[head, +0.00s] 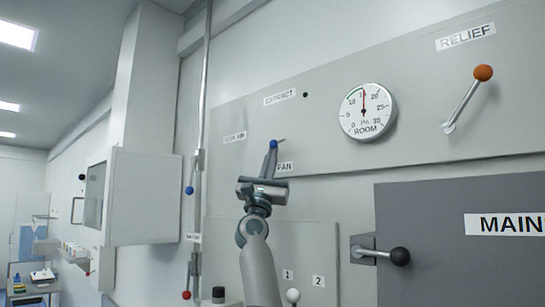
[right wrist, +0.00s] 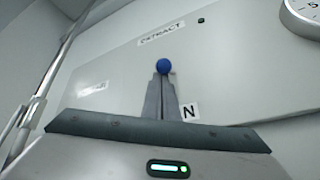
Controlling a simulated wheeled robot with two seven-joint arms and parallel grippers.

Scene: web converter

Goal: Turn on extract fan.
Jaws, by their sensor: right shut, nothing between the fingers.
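A small blue ball knob (head: 273,144) sits on the wall panel (head: 330,155), below the EXTRACT label (head: 279,97) and just above the FAN label (head: 285,167). A short thin stub shows at its right. My right gripper (head: 270,152) reaches up from below, shut, with its fingertips right at the knob. In the right wrist view the blue knob (right wrist: 163,66) shows just past the tips of the closed fingers (right wrist: 162,80). I cannot tell whether they touch. The fingers hide what lies below the knob. My left gripper is out of view.
A round ROOM gauge (head: 367,111) and an orange-knobbed RELIEF lever (head: 466,98) are to the right. Lower down are a grey MAIN door (head: 440,270) with a black knob (head: 400,256) and a white knob (head: 293,295). A vertical pipe (head: 204,90) stands left.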

